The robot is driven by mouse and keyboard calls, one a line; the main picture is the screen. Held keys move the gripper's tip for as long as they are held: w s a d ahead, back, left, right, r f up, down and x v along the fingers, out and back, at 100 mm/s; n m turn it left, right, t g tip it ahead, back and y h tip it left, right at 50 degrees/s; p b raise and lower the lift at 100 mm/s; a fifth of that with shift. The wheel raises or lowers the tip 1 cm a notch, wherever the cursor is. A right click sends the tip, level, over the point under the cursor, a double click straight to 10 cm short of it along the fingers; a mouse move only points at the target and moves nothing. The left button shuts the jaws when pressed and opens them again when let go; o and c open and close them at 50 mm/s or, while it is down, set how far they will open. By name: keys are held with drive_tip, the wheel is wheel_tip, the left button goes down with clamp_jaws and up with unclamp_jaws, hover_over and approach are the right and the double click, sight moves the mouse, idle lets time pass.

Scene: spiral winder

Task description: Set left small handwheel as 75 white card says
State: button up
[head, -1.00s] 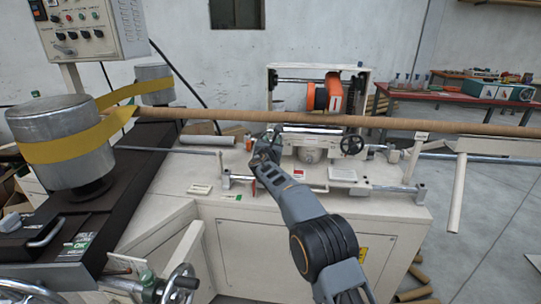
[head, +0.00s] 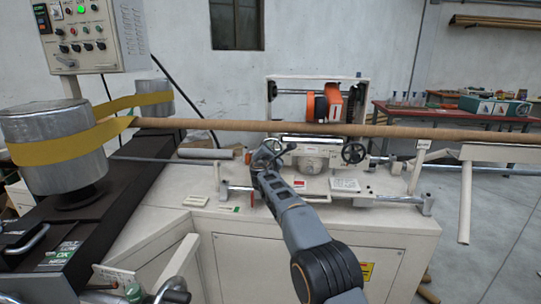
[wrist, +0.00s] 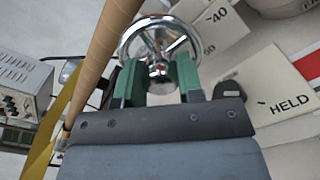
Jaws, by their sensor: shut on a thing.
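The left small handwheel (wrist: 158,38) is a chrome wheel with a central hub, at the top middle of the wrist view. My gripper (wrist: 160,78) has its green fingers on either side of the wheel's lower part and hub, shut on it. In the head view my gripper (head: 270,152) is at the left end of the carriage and largely covers this wheel. White plates marked 40 (wrist: 218,14) and 60 (wrist: 207,47) lie beside the wheel in the wrist view. I cannot make out a pointer or a 75.
A second small handwheel (head: 353,153) is to the right on the carriage. A long brown tube (head: 400,131) crosses behind and above my gripper. A white card (head: 345,184) lies on the machine top. A plate reading HELD (wrist: 290,88) is right of the wheel.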

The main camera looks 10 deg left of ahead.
idle(0.4)
drive_tip(key=o, duration=0.9)
drive_tip(key=shift+s+f, duration=0.1)
drive_tip(key=s+b, duration=0.6)
drive_tip(key=s, duration=0.7)
drive_tip(key=shift+s, duration=0.3)
